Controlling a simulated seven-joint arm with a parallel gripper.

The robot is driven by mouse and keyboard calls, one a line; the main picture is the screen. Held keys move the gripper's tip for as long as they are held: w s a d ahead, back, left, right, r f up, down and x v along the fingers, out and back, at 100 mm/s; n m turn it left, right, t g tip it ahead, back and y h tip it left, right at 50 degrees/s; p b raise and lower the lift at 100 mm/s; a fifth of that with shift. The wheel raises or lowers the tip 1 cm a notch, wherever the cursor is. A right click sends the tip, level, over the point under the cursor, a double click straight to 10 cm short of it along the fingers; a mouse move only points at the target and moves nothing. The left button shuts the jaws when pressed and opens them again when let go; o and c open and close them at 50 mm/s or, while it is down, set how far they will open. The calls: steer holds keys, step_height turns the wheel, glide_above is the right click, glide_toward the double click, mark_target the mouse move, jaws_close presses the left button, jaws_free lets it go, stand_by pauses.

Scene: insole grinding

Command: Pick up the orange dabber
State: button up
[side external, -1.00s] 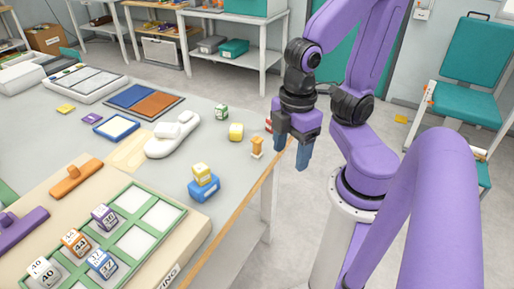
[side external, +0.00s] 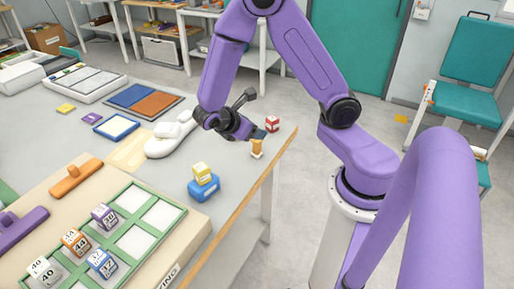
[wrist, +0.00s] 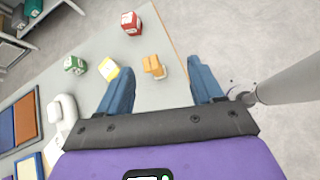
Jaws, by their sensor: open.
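The orange dabber (side external: 256,148) is a small orange piece with a pale base, near the right edge of the grey table. In the wrist view the orange dabber (wrist: 153,66) shows beyond and between my two blue fingers, closer to the left one. My gripper (wrist: 160,76) is open and nothing is between its fingers. In the side view my gripper (side external: 258,132) is above the table, tilted to the right, beside and behind the dabber. Whether it touches the dabber cannot be told there.
A red and white cube (side external: 272,124) stands behind the dabber. A yellow cube (wrist: 109,68) and a green cube (wrist: 75,65) lie to the left in the wrist view. The table edge (side external: 262,180) is close.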

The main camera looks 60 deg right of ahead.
mark_target(254, 142)
steer(key=shift+w+d+f+n+g+h, duration=0.15)
steer(key=shift+w+d+f+n+h, duration=0.3)
steer(key=shift+d+f, duration=0.8)
steer(key=shift+w+d+f+n+g+h, duration=0.2)
steer(key=shift+w+d+f+h, duration=0.5)
steer(key=shift+f, duration=1.1)
steer(key=shift+w+d+f+n+g+h, duration=0.15)
steer(key=shift+w+d+f+n+h, duration=0.25)
steer(key=shift+d+f, duration=0.9)
steer(key=f, duration=0.2)
steer(key=shift+a+f, duration=0.2)
steer(key=shift+f, duration=0.15)
steer(key=shift+x, duration=1.4)
steer(key=shift+r, duration=0.1)
steer(key=c, duration=1.1)
